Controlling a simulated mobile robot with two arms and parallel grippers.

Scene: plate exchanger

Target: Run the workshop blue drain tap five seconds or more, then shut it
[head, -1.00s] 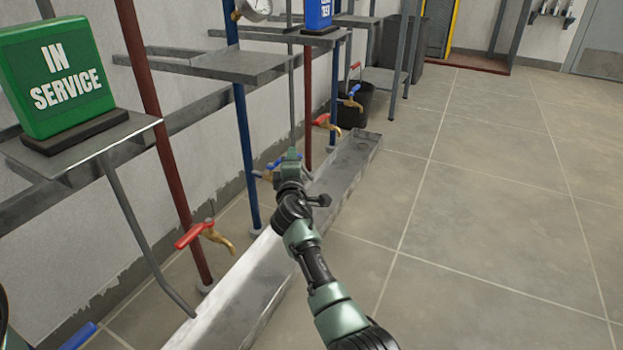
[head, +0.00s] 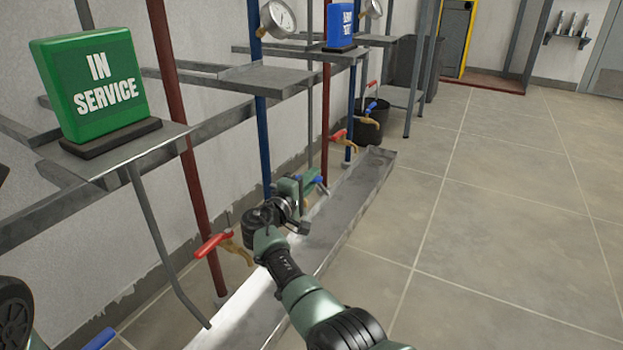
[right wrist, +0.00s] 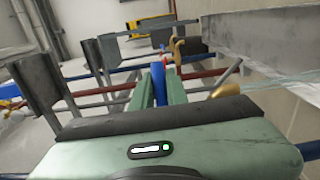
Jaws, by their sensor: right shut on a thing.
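The blue-handled drain tap (head: 321,183) is low on the blue pipe, above the metal trough. My right gripper (head: 298,186) is at this tap and partly hides it. In the right wrist view, the green fingers (right wrist: 158,92) are shut on the blue handle (right wrist: 158,76). The brass spout (right wrist: 226,90) shows beside them, and a clear stream of water (right wrist: 280,84) runs from it. My left gripper is not in view; only a dark part of my own shows at the left edge of the head view.
A red-handled tap (head: 213,244) is nearer, on a red pipe. More taps (head: 340,137) and a black bucket (head: 368,130) stand farther along. The metal trough (head: 352,205) runs beneath. A green IN SERVICE sign (head: 90,88) stands on a shelf. The floor at right is clear.

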